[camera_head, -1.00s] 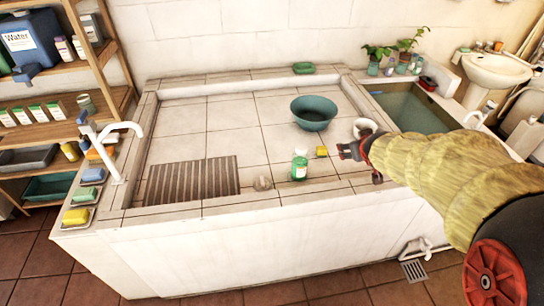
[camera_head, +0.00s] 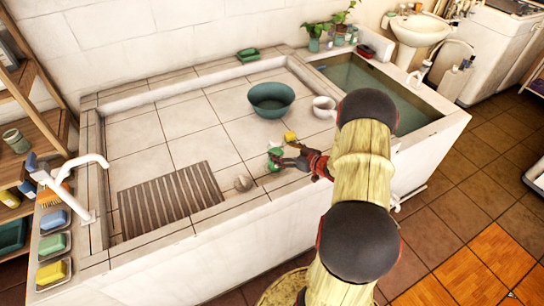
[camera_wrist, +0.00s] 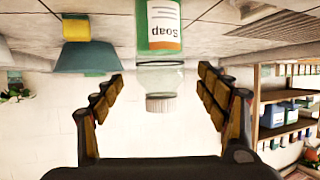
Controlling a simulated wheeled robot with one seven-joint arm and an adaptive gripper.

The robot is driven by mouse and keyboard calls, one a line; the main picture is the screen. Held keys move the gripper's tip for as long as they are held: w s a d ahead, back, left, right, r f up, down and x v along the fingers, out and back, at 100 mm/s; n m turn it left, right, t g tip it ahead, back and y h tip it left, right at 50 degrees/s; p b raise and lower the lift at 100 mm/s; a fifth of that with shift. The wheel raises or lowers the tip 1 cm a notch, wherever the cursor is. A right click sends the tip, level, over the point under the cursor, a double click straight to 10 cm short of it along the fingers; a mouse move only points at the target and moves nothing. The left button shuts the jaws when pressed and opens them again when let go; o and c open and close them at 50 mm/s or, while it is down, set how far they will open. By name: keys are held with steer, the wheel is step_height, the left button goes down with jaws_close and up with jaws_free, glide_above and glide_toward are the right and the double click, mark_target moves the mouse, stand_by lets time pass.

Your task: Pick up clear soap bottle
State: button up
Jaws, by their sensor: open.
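The clear soap bottle (camera_wrist: 160,50) has green contents, a white and orange label reading "Soap" and a pale cap. It appears upside down in the wrist view, between the two spread fingers of my gripper (camera_wrist: 160,80), with wall showing on both sides of it. In the head view the bottle (camera_head: 274,152) stands near the front of the tiled basin, partly hidden by my gripper (camera_head: 282,160). My gripper is open and comes at it from the right, fingers about the bottle but not closed on it.
A yellow block (camera_head: 290,137) lies just behind the bottle, and a round pale object (camera_head: 243,183) to its left. A teal bowl (camera_head: 271,100) and white mug (camera_head: 324,107) stand farther back. A slatted rack (camera_head: 170,198) lies left. Basin floor around the bowl is clear.

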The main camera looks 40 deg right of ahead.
steer(key=b+x, duration=0.1)
steer(key=x, duration=0.4)
steer(key=shift+w+f+b, duration=0.1)
steer(key=shift+f+b, duration=0.25)
steer(key=c, duration=0.3)
steer(key=shift+r, duration=0.1)
steer(key=c, duration=1.3)
